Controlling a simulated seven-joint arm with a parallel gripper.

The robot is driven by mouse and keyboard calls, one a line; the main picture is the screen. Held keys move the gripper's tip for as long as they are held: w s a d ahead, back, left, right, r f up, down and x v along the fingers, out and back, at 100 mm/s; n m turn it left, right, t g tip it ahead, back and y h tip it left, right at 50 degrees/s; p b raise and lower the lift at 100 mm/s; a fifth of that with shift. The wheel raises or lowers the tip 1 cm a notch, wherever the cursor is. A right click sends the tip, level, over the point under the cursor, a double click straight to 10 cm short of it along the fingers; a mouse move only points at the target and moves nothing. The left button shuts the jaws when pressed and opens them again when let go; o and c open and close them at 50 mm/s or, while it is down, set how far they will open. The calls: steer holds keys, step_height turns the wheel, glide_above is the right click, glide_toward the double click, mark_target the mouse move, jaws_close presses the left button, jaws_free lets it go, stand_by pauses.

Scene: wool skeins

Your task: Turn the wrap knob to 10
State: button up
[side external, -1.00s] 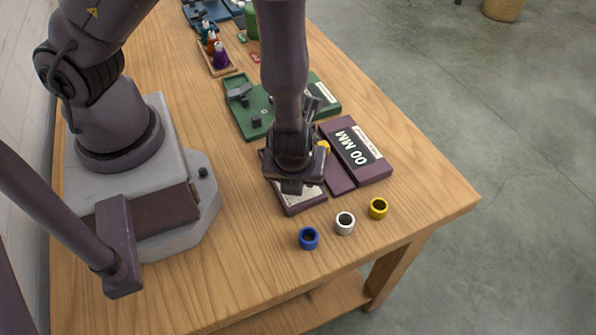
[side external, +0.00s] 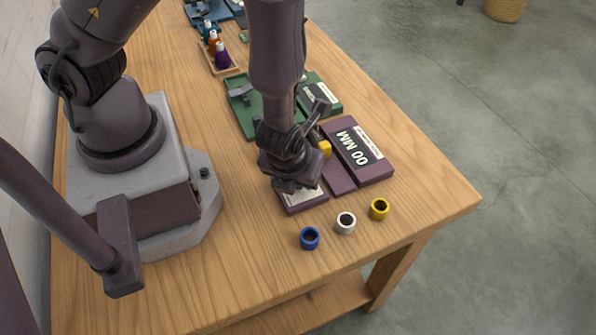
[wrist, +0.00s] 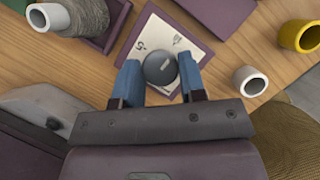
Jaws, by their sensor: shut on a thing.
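The wrap knob (wrist: 160,68) is a round dark grey knob with a pale pointer mark, on a white dial plate (wrist: 189,44) with a purple edge. A "5" shows on the plate at the knob's upper left; I cannot see a 10. My gripper (wrist: 159,84) has its two blue fingers on either side of the knob, shut on it. In the side view my gripper (side external: 292,182) is over the plate (side external: 302,198) and hides the knob. A purple box with a "00 MM" display (side external: 358,146) stands to the right of the plate.
Blue (side external: 310,238), white (side external: 345,222) and yellow (side external: 379,208) rings stand near the table's front edge. A green device (side external: 245,118) lies behind my gripper. A grey-white spool (wrist: 48,17) shows at the wrist view's upper left. Bare wood lies to the left.

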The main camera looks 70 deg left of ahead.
steer(key=o, duration=0.9)
steer(key=v, duration=1.3)
steer(key=shift+f, duration=0.1)
